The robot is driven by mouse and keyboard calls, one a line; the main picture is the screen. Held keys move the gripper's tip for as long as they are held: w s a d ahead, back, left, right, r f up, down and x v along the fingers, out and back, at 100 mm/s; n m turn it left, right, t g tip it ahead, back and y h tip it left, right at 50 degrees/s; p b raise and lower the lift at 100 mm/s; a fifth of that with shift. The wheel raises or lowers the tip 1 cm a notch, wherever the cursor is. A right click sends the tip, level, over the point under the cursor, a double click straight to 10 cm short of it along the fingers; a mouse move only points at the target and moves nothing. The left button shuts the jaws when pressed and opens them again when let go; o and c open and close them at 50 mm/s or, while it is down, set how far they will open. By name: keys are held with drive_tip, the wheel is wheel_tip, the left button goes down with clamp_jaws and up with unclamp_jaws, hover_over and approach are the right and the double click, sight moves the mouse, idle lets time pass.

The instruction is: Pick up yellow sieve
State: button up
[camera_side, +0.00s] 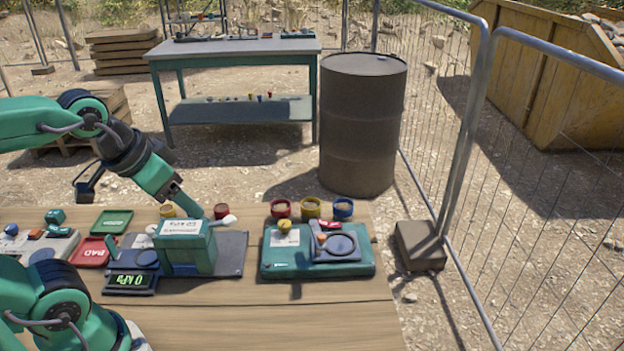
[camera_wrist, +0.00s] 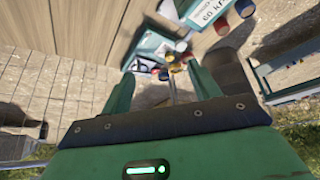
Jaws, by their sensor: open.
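The yellow sieve (camera_side: 311,210) looks like the round yellow-rimmed cup in the side view, standing between a red one (camera_side: 281,210) and a blue one (camera_side: 343,210) at the table's back edge. My gripper (camera_side: 198,212) is to its left, apart from it, above the back of a green labelled box. In the wrist view my gripper (camera_wrist: 162,78) has its two green fingers spread, with nothing held between them. Small coloured round things show beyond the fingers there; I cannot tell which is the yellow sieve.
A green case (camera_side: 275,267) with a dark disc lies in front of the cups. The green box (camera_side: 187,250) stands on a dark plate by a display (camera_side: 130,283). Another yellow cup (camera_side: 168,211) and a red one (camera_side: 221,211) stand behind it. The table's front right is clear.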

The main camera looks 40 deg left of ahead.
drive_tip(key=shift+w, duration=0.1)
drive_tip(key=n+g, duration=0.3)
drive_tip(key=g, duration=0.3)
hover_over(309, 207)
drive_tip(key=f, duration=1.4)
drive_tip(key=shift+s+f, duration=0.2)
drive_tip(key=shift+f, duration=0.2)
drive_tip(key=shift+w+f+n, duration=0.2)
drive_tip(key=shift+f+n, duration=0.1)
drive_tip(key=shift+f, duration=1.45)
